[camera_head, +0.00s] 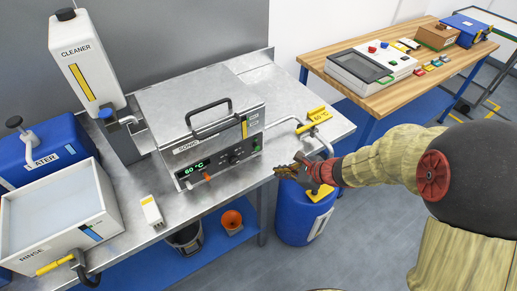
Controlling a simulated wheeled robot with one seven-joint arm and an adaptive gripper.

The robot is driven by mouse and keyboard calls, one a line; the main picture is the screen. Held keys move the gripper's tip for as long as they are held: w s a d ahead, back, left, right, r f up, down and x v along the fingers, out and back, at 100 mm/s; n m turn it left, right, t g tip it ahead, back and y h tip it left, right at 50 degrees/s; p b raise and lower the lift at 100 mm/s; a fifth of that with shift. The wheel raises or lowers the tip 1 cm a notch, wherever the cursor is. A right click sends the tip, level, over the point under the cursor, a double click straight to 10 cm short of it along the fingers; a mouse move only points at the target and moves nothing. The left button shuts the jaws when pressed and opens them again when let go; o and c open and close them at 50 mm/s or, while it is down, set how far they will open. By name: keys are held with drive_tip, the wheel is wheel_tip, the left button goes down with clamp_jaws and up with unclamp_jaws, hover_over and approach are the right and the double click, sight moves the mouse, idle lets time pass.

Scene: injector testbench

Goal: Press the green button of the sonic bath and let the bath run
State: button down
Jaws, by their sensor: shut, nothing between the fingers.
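The sonic bath (213,105) is a steel box with a closed, handled lid, standing on the steel bench. Its front panel (222,160) has a lit green display reading 60 °C, dark knobs and an orange part below the display. A small green spot, likely the green button (257,148), is at the panel's right end. My gripper (281,171) is shut and empty, in front of the bench edge, to the right of and a little below that spot. It appears apart from the panel. Whether the bath is running cannot be told.
A blue drum (293,222) stands below my gripper. The cleaner tank (87,65), blue water container (45,150) and rinse basin (60,215) fill the left. A wooden table (393,96) is behind right.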

sight(257, 148)
drive_tip(key=shift+w+a+p, duration=0.1)
drive_tip(key=shift+w+a, duration=0.75)
drive_tip(key=shift+w, duration=0.35)
drive_tip(key=shift+w+a+p, duration=0.15)
drive_tip(key=shift+w+a, duration=0.65)
drive_tip(key=shift+w, duration=0.45)
drive_tip(key=shift+w+a+p, duration=0.1)
drive_tip(key=shift+w+a, duration=0.75)
drive_tip(key=shift+w, duration=0.35)
drive_tip(key=shift+w+a, duration=0.25)
drive_tip(key=shift+w, duration=0.05)
drive_tip(key=shift+w+a, duration=0.2)
drive_tip(key=shift+w, duration=0.15)
drive_tip(key=shift+s, duration=0.1)
drive_tip(key=shift+s+d+b, duration=0.35)
drive_tip(key=shift+s+d, duration=0.1)
drive_tip(key=shift+s, duration=0.15)
